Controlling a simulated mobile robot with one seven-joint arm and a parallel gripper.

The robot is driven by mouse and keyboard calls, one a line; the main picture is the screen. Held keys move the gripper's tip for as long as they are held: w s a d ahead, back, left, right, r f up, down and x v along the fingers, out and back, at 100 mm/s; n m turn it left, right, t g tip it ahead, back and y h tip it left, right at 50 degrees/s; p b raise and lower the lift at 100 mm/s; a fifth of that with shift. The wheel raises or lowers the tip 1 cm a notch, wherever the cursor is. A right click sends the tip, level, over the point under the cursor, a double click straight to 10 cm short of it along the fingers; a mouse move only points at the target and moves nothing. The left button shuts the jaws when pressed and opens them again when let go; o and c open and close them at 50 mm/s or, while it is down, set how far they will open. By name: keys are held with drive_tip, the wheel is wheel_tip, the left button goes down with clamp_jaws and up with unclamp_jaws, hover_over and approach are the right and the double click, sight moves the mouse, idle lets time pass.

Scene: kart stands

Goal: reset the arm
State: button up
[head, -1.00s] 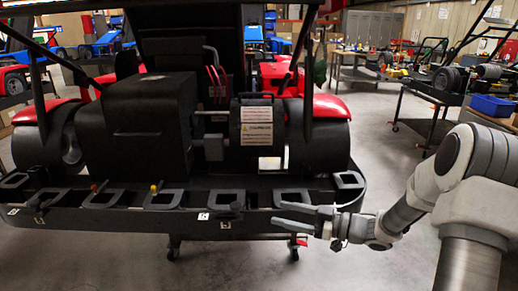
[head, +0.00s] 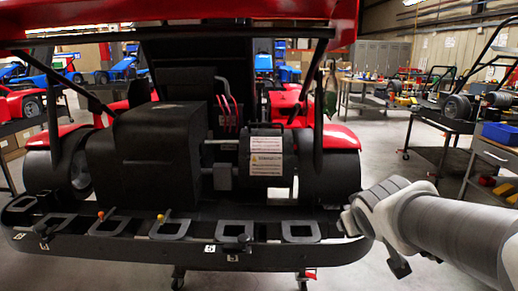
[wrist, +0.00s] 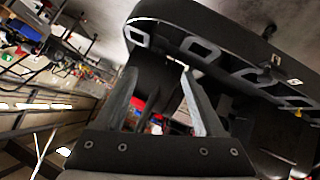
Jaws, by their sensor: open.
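My gripper (wrist: 157,72) shows in the wrist view with its two grey fingers spread apart and nothing between them. The bumper also shows in the wrist view (wrist: 225,50), at the upper right beyond the fingers. I cannot tell whether the arm touches it.
The red and black kart (head: 265,165) fills the left and middle on a wheeled stand. A table with a blue bin (head: 500,133) stands at the right, near my arm. Grey lockers (head: 375,62) line the back. Open floor lies between kart and table.

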drive_tip(key=s+a+f+m+g+y, duration=0.1)
drive_tip(key=s+a+f+g, duration=0.15)
drive_tip(key=s, duration=0.65)
drive_tip(key=s+a+f+m+g+y, duration=0.1)
drive_tip(key=s+a, duration=0.2)
drive_tip(key=s, duration=0.6)
wheel_tip(320, 180, up, 14)
drive_tip(key=p, duration=1.4)
drive_tip(key=shift+s+a+g+y, duration=0.3)
drive_tip(key=shift+s+a+g, duration=0.05)
drive_tip(key=shift+a, duration=0.05)
